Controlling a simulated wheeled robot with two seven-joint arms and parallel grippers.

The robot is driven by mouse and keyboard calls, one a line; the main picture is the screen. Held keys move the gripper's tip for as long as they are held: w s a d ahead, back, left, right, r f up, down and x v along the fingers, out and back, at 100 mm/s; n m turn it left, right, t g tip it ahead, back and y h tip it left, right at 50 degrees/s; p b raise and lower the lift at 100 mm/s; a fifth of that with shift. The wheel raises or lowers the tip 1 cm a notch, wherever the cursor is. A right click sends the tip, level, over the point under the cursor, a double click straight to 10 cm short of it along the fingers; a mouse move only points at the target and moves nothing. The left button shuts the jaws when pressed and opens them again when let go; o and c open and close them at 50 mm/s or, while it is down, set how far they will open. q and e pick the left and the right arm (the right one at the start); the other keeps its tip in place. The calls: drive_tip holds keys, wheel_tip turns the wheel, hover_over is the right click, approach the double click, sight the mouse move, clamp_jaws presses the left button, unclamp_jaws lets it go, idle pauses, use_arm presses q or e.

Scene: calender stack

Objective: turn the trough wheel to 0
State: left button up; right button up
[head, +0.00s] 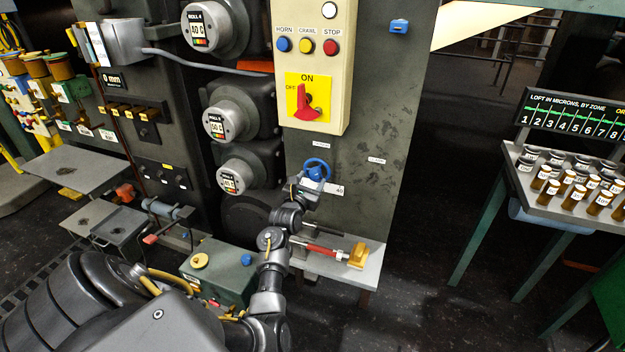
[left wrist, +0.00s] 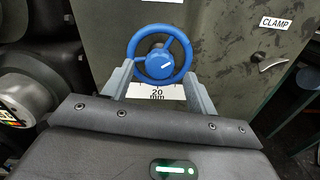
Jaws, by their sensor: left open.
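A blue handwheel (head: 317,166) sits on the grey machine panel, below the cream switch box. In the left wrist view the wheel (left wrist: 159,66) shows a round hub with a short white mark pointing to the upper right. A white scale plate (left wrist: 157,92) below it reads "20 mm"; its right end in the head view reads 40. My left gripper (head: 309,184) is at the lower part of the wheel. Its two fingers are open, one at each side of the lower rim. I cannot tell whether they touch it. My right gripper is out of view.
The cream switch box (head: 317,65) with a red ON/OFF handle (head: 304,104) is above. A CLAMP label (left wrist: 275,23) is to the right. A grey ledge with a yellow-ended red lever (head: 357,256) lies below. Roll dials (head: 229,120) are at the left.

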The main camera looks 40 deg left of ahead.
use_arm(q)
drive_tip(key=shift+w+a, duration=0.25)
drive_tip(key=shift+w, duration=0.45)
drive_tip(key=c, duration=0.8)
drive_tip(key=shift+d, duration=0.15)
drive_tip(key=shift+c, duration=1)
drive_tip(key=shift+m, duration=0.4)
